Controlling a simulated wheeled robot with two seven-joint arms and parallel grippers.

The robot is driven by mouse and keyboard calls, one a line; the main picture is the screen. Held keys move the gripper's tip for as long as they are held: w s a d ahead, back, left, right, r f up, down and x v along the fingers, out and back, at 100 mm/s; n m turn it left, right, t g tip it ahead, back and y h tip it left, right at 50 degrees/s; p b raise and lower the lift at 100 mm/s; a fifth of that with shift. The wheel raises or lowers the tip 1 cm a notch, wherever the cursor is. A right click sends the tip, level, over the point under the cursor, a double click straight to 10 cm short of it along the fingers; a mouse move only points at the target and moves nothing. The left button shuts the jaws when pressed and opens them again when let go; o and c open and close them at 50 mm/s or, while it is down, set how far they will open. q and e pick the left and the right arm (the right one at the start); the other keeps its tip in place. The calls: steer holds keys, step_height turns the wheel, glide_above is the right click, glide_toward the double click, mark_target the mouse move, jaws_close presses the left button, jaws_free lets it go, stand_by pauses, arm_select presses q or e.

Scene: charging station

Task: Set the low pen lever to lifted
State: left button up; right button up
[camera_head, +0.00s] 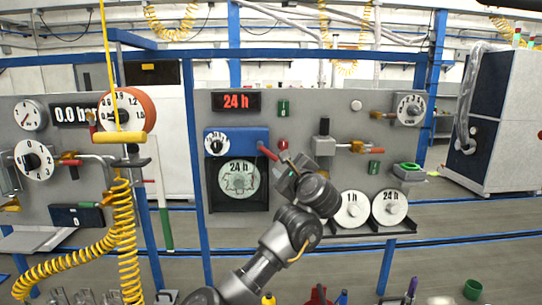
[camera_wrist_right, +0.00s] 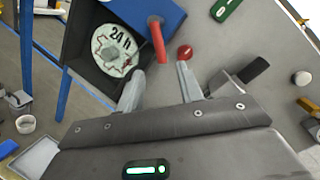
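The red pen lever (camera_head: 268,151) sticks out from the right side of the blue recorder housing (camera_head: 257,138), sloping down to the right. It also shows in the right wrist view (camera_wrist_right: 157,42), just beyond my fingertips. The recorder's chart disc (camera_head: 239,180) reads 24 h. My right gripper (camera_head: 284,164) is in front of the panel, just below and right of the lever. In the right wrist view its two fingers (camera_wrist_right: 160,76) are apart with nothing between them, and the lever appears clear of them. My left gripper is not in view.
A red round knob (camera_head: 283,144) sits close to the right of the lever, near one fingertip in the wrist view. A shelf (camera_head: 350,233) with two white discs, 1 h (camera_head: 352,208) and 24 h (camera_head: 389,207), is at lower right. A yellow coiled hose (camera_head: 124,240) hangs at left.

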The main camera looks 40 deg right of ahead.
mark_target(272, 157)
steer(key=p+x, duration=0.5)
steer(key=x, duration=0.5)
steer(key=shift+w+d, duration=0.1)
steer(key=shift+w+d+f, duration=0.1)
steer(key=shift+w, duration=0.25)
jaws_close()
